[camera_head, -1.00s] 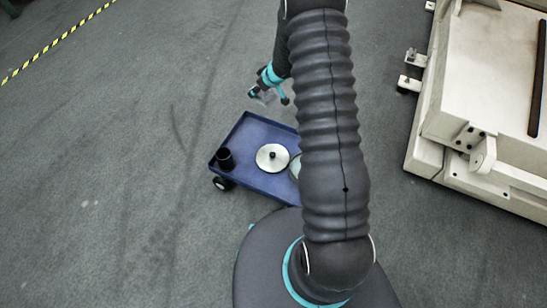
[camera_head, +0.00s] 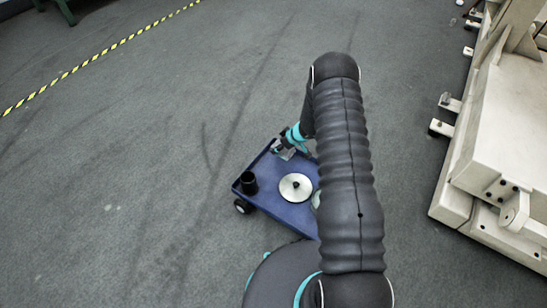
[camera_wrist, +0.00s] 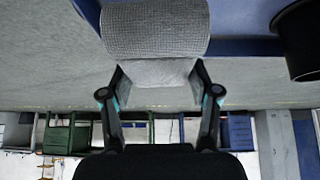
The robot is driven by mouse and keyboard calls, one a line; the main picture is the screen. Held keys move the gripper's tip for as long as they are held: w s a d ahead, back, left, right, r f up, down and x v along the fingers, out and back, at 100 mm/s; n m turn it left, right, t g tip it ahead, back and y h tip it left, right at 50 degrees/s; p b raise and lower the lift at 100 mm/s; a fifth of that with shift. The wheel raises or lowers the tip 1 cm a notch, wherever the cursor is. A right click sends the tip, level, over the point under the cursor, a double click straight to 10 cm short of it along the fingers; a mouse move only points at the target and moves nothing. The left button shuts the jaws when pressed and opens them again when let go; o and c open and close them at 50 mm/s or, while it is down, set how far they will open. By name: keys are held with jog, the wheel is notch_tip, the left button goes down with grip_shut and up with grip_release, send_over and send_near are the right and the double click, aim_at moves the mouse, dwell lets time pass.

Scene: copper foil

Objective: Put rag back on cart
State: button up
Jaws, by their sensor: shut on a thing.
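My gripper (camera_wrist: 160,78) is shut on a light grey woven rag (camera_wrist: 155,30), which sits between the two fingertips in the wrist view. In the head view my gripper (camera_head: 291,145) is over the far edge of the blue cart (camera_head: 268,207), and the rag (camera_head: 285,153) shows as a small pale patch below it. The cart's blue surface (camera_wrist: 245,47) also shows behind the rag in the wrist view. I cannot tell whether the rag touches the cart. My arm hides the cart's right side.
A black cup (camera_head: 249,182) stands at the cart's left corner. A silver disc with a dark knob (camera_head: 296,195) lies mid-cart, with another pale round thing (camera_head: 317,199) partly hidden beside it. A large cream machine (camera_head: 500,150) stands at right. The floor at left is clear.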

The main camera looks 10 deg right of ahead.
aim_at(273, 159)
jog(key=a+f, duration=0.1)
jog(key=a, duration=0.1)
jog(key=shift+w+a+f, duration=0.1)
jog(key=shift+a+f, duration=0.25)
jog(key=shift+f+b, duration=0.45)
jog(key=shift+f, duration=1.55)
jog(key=shift+f, duration=0.15)
jog(key=o, duration=1.5)
jog(key=shift+o, duration=0.2)
